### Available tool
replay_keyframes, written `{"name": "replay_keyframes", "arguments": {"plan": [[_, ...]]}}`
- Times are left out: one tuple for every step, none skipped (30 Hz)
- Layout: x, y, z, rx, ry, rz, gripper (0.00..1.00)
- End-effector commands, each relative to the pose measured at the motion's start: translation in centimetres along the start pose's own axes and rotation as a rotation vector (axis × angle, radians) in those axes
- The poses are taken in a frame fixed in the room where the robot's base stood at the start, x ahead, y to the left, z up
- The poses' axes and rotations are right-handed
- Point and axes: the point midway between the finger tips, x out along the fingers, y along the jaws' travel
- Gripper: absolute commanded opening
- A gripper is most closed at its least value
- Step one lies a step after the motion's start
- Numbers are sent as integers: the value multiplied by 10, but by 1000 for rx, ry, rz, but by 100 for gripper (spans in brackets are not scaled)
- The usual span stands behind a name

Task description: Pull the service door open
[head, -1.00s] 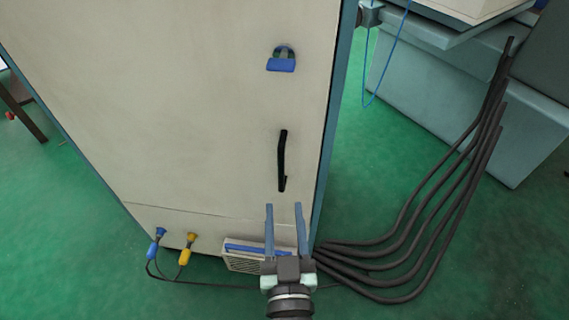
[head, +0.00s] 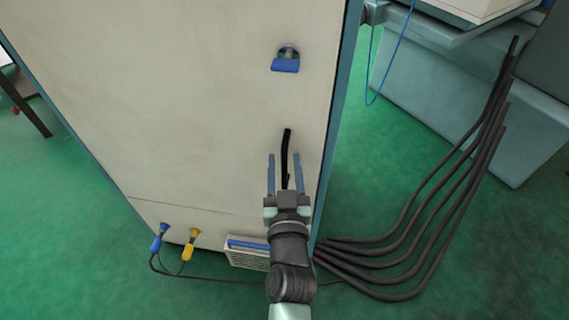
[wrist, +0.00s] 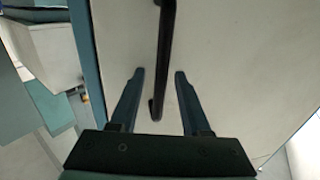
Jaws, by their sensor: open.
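The service door (head: 190,90) is a tall cream panel in a blue-grey frame, and it looks shut. Its black bar handle (head: 287,145) stands upright near the right edge. My gripper (head: 285,158) is open, with its two blue fingers on either side of the handle's lower part in the head view. In the wrist view the handle (wrist: 165,50) runs down between the fingertips (wrist: 160,74), and its lower end shows between the fingers. The fingers do not appear to touch the handle. The depth between fingertips and door is hard to tell. My gripper partly hides the handle's foot in the head view.
A blue latch-like fitting (head: 286,60) sits above the handle. A vent (head: 248,254), a blue plug (head: 158,238) and a yellow plug (head: 190,244) are low on the cabinet. Thick black cables (head: 400,240) lie on the green floor at right.

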Motion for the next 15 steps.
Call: {"name": "replay_keyframes", "arguments": {"plan": [[0,0,0,0,0,0,47],[0,0,0,0,0,0,47],[0,0,0,0,0,0,44],[0,0,0,0,0,0,38],[0,0,0,0,0,0,33],[0,0,0,0,0,0,26],[0,0,0,0,0,0,20],[0,0,0,0,0,0,15],[0,0,0,0,0,0,8],[0,0,0,0,0,0,2],[0,0,0,0,0,0,0],[0,0,0,0,0,0,0],[0,0,0,0,0,0,0],[0,0,0,0,0,0,0],[0,0,0,0,0,0,0]]}}
